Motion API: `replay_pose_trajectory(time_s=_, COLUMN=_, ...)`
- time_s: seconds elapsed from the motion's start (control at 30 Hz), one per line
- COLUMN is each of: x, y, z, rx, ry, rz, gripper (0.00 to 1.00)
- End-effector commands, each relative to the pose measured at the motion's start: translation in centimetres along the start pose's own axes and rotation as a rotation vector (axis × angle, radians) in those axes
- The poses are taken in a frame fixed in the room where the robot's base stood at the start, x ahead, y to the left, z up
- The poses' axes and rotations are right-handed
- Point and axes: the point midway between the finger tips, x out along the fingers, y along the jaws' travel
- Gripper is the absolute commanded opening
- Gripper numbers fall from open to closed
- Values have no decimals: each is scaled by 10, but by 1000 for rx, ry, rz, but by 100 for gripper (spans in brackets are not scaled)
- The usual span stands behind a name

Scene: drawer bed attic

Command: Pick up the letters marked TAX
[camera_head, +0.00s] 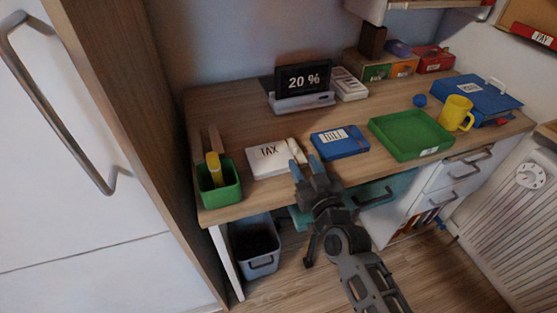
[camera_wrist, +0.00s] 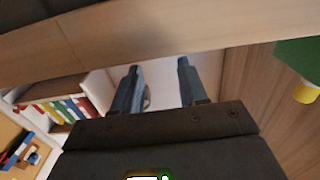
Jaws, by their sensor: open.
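The white letters marked TAX (camera_head: 266,158) lie flat in a low stack at the front left of the desk in the head view, with a yellowish strip at their right side. My gripper (camera_head: 305,164) is open and empty at the desk's front edge, just right of the letters. No contact with the letters shows. In the wrist view my gripper (camera_wrist: 158,82) has its two fingers spread apart with a pale surface behind them. I cannot tell whether that surface is the letters.
A blue labelled box (camera_head: 350,149) lies right of the letters and a green pen cup (camera_head: 222,190) left. A green tray (camera_head: 410,138), yellow mug (camera_head: 455,112) and blue binder (camera_head: 480,100) stand right. A tablet (camera_head: 303,78) reads 20 %. A teal drawer (camera_head: 400,185) is under the desk.

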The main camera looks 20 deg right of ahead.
Motion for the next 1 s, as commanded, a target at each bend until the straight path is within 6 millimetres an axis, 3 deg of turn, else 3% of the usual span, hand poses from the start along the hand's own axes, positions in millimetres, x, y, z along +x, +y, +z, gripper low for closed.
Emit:
replay_pose_trajectory(time_s=0.4, x=52, y=3, z=5, rx=0, ry=0, rz=1, gripper=43)
replay_pose_trajectory(time_s=0.73, x=58, y=3, z=5, rx=0, ry=-1, rz=0, gripper=43)
replay_pose_trajectory(time_s=1.0, x=58, y=3, z=5, rx=0, ry=-1, rz=0, gripper=18)
